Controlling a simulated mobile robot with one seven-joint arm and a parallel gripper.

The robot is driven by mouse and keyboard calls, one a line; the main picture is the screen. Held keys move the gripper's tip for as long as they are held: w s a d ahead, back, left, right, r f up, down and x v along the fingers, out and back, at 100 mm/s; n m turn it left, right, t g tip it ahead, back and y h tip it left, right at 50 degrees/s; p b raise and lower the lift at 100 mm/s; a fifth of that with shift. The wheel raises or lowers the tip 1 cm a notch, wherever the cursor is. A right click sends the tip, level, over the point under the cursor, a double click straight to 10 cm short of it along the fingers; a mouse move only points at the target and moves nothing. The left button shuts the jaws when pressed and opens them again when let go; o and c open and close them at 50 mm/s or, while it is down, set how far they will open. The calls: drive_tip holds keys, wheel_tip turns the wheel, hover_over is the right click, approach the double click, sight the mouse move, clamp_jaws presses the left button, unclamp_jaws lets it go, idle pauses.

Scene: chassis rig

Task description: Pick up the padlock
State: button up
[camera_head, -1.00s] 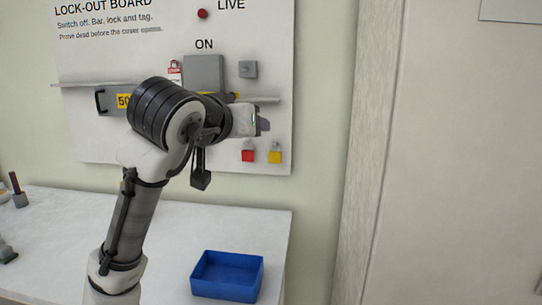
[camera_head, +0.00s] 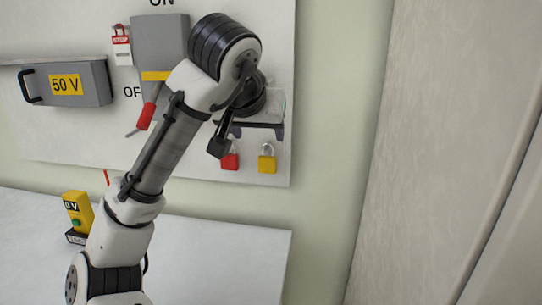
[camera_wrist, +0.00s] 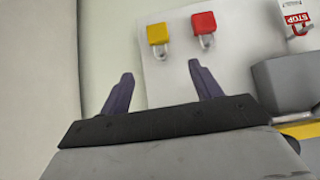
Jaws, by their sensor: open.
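Two padlocks hang on the white board. The red padlock (camera_head: 230,161) is on the left and the yellow padlock (camera_head: 267,164) on the right, each with its shackle on top. My gripper (camera_head: 258,130) is just above them, fingers pointing down, open and empty. In the wrist view the yellow padlock (camera_wrist: 157,35) and the red padlock (camera_wrist: 203,22) appear beyond my open fingertips, shackles toward me. Neither padlock is between the fingers. Part of the red padlock's shackle is behind my arm in the head view.
The board (camera_head: 60,135) also bears a grey switch box (camera_head: 160,40) with a red-tipped lever (camera_head: 146,116), a STOP tag (camera_head: 122,42) and a 50 V box (camera_head: 90,85). A yellow tester (camera_head: 78,212) stands on the white table (camera_head: 220,255). The table's right part is clear.

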sight(265, 150)
drive_tip(key=shift+p+x, duration=1.1)
drive_tip(key=shift+x, duration=5.6)
drive_tip(key=shift+r, duration=0.1)
drive_tip(key=c, duration=1.1)
